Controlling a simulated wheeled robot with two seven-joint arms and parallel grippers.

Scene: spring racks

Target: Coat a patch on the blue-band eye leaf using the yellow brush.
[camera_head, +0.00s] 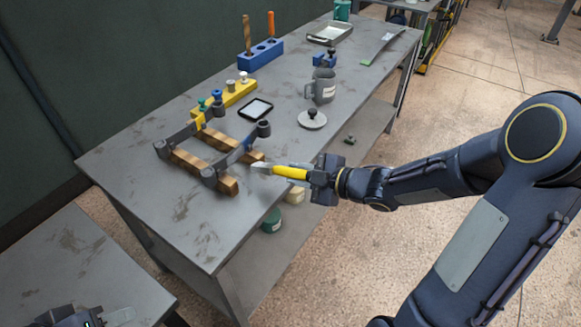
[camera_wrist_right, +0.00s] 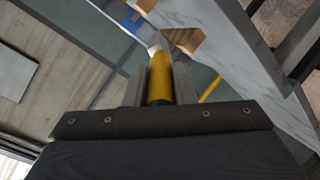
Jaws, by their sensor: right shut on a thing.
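My right gripper (camera_head: 312,178) is shut on the yellow brush (camera_head: 289,172), which also shows in the right wrist view (camera_wrist_right: 160,80). The brush points left, with its pale tip near the end of a wooden rail. The blue-band eye leaf (camera_head: 228,158) is a dark grey bar with rolled eyes at both ends, lying across two wooden rails (camera_head: 220,179). Its blue band (camera_head: 248,144) is near its far eye. The brush tip looks close to the leaf's right side; I cannot tell whether they touch. My left gripper (camera_head: 92,318) is partly cut off at the bottom left.
A second leaf with a yellow band (camera_head: 200,122) lies behind on the rails. A yellow block with knobs (camera_head: 226,97), a black-rimmed tray (camera_head: 256,109), a grey mug (camera_head: 323,87) and a round lid (camera_head: 312,120) stand farther back. The bench's near left corner is clear.

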